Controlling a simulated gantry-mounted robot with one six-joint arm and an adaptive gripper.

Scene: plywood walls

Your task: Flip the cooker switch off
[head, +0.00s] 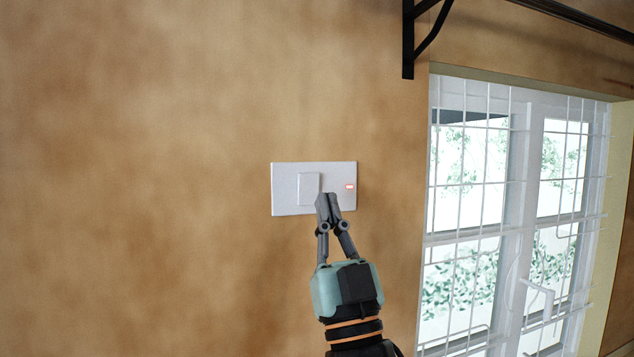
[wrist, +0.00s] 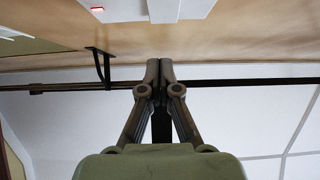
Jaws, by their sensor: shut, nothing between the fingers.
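The cooker switch is a white wall plate (head: 284,189) with a raised white rocker (head: 308,188) left of its middle. A small red light (head: 350,187) is lit at the plate's right side. In the wrist view, my gripper (wrist: 160,64) is shut, with the white plate (wrist: 130,10) and red light (wrist: 97,9) at the top edge.
A barred window (head: 515,210) is to the right of the switch. A black bracket (head: 410,40) is on the wall above. It also shows in the wrist view (wrist: 102,66). The plywood wall (head: 130,180) left of the switch is bare.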

